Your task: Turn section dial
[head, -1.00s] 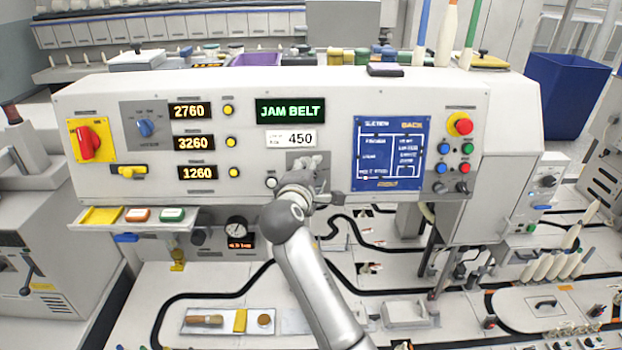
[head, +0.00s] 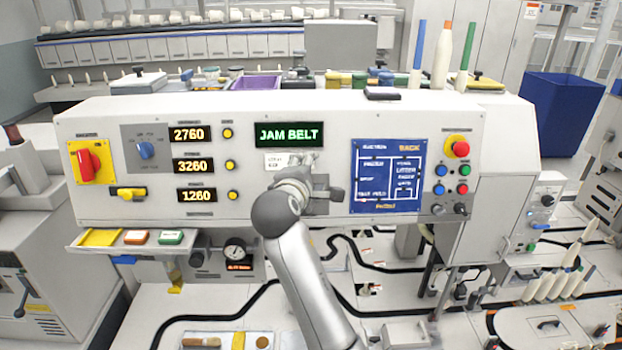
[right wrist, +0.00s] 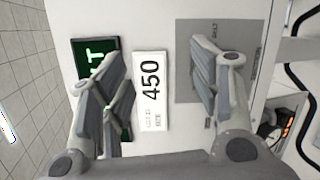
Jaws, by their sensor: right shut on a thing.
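My right gripper (head: 308,160) is at the middle of the white control panel, under the green JAM BELT display (head: 289,135). In the right wrist view its two fingers (right wrist: 158,90) stand apart, with the 450 label (right wrist: 151,92) showing behind the gap. The thing they bear on cannot be made out. A grey plate (right wrist: 252,62) lies beside and behind the right-hand finger; any dial there is hidden. A blue dial (head: 145,150) on another grey plate sits at the panel's left, apart from my gripper; its lettering is too small to read. My left gripper is not in view.
A red rotary switch (head: 88,163) on yellow is at far left. A blue screen (head: 387,176) and a red stop button (head: 460,149) are right of my gripper. A small shelf (head: 130,247) juts out below left. Spools and black tracks lie below the panel.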

